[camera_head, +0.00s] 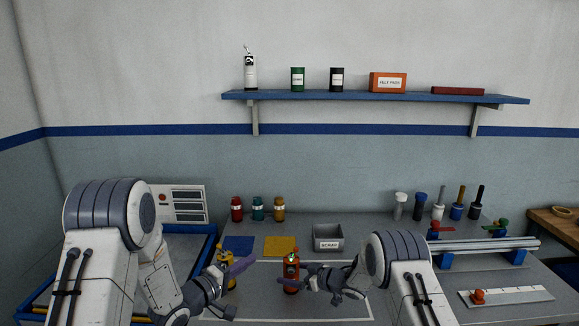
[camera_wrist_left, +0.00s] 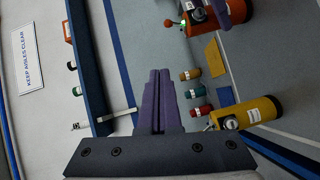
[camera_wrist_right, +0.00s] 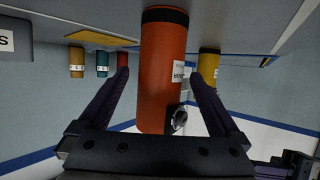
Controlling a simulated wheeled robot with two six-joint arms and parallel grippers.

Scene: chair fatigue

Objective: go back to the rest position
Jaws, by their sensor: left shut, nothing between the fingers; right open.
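My left gripper (camera_head: 240,268) is shut and empty. Its purple fingers lie together in the left wrist view (camera_wrist_left: 158,102). A yellow cylinder (camera_head: 231,282) stands just behind it and is partly hidden by it; it also shows in the left wrist view (camera_wrist_left: 252,113). My right gripper (camera_head: 308,274) is open beside an orange cylinder (camera_head: 291,283) with a green light on top, which stands upright on the bench. In the right wrist view, the orange cylinder (camera_wrist_right: 162,75) appears between the spread fingers (camera_wrist_right: 160,80); I cannot tell whether they touch it.
The grey bench (camera_head: 375,230) carries a blue mat (camera_head: 238,245), a yellow mat (camera_head: 280,246), a grey bin (camera_head: 328,240), several small jars (camera_head: 257,210) and a rail fixture (camera_head: 485,247). A wall shelf (camera_head: 370,97) holds cans and boxes above.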

